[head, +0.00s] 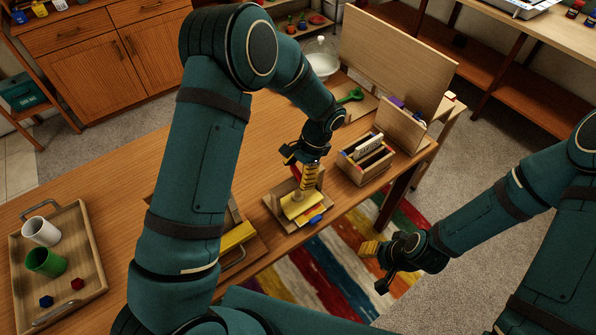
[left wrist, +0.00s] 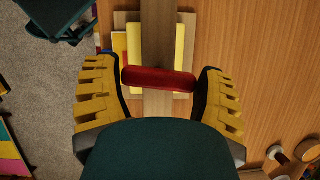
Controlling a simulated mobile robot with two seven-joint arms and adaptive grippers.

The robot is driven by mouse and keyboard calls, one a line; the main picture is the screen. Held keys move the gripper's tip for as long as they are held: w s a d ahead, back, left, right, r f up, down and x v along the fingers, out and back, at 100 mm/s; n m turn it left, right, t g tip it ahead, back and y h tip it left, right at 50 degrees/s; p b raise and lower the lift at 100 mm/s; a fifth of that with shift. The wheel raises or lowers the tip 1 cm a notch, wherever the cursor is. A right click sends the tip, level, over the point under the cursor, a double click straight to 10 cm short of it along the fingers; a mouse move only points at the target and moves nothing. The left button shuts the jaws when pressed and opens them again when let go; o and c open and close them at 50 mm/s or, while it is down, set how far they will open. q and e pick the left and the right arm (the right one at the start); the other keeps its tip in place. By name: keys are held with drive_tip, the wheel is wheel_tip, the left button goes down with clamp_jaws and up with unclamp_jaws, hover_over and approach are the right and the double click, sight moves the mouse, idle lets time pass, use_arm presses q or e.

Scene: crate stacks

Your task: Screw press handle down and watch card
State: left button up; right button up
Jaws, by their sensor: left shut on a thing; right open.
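The screw press (head: 272,207) stands on the wooden table, with a wooden frame and a yellow plate (head: 300,206). Its red handle (left wrist: 158,79) lies crosswise between the yellow fingers of my left gripper (left wrist: 158,95), which is shut on it. In the head view my left gripper (head: 308,180) is above the yellow plate and hides most of the handle. A coloured edge (head: 316,219), blue and red, shows beside the plate; it may be the card, mostly covered. My right gripper (head: 375,268) is open and empty, off the table's front edge above the striped rug.
A wooden box with compartments (head: 347,169) stands right of the press. A tray (head: 92,237) with a white cup (head: 41,231) and green cup (head: 46,262) is at the left. A yellow block (head: 234,237) lies left of the press, partly behind my left arm.

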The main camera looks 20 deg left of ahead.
idle(0.4)
use_arm(q)
drive_tip(key=o, duration=1.1)
drive_tip(key=v, duration=1.2)
drive_tip(key=shift+c, duration=0.3)
